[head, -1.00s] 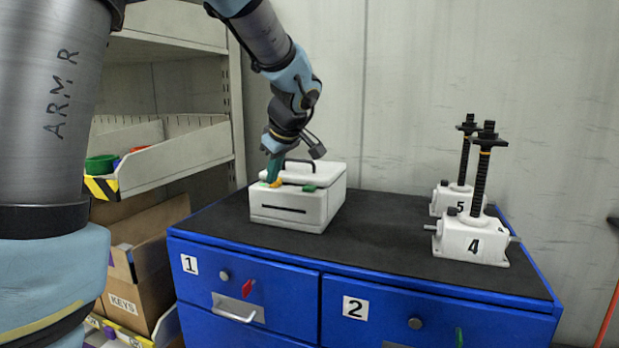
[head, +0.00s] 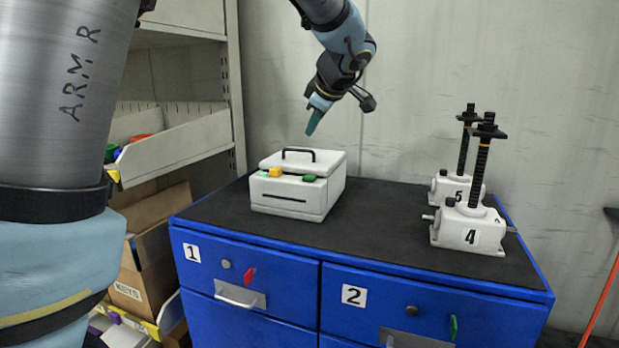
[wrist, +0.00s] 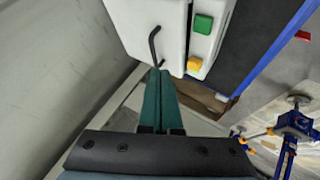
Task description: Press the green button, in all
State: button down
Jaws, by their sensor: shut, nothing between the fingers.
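The green button (head: 309,178) is on the front right of the top of a white box (head: 290,205); it also shows in the wrist view (wrist: 203,24). A yellow-orange button (head: 275,172) sits to its left, and it shows in the wrist view (wrist: 194,64) too. The box has a black handle (head: 299,151) on its lid and a dark slot in its front. My gripper (head: 312,124) is shut and empty, with teal fingers pointing down. It hangs in the air above the box, apart from both buttons. In the wrist view its fingers (wrist: 163,85) lie together.
The box stands on the black top of a blue drawer cabinet (head: 400,225). Two screw jacks, marked 4 (head: 470,232) and 5 (head: 459,187), stand at the right. A shelf with bins (head: 180,145) is at the left. The cabinet top between box and jacks is clear.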

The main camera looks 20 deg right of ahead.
jog(key=b, duration=0.4)
send_over(313, 178)
notch_tip(313, 178, down, 7)
jog(key=shift+w+f, duration=0.1)
jog(key=shift+f, duration=0.1)
jog(key=shift+f+b, duration=0.55)
jog(key=shift+b, duration=0.3)
jog(key=shift+f+b, duration=0.9)
jog(key=shift+b, duration=0.95)
dwell(1.6)
jog(key=shift+r, duration=0.95)
jog(key=shift+r, duration=0.1)
jog(key=shift+r+p, duration=0.95)
jog(key=shift+r, duration=1.45)
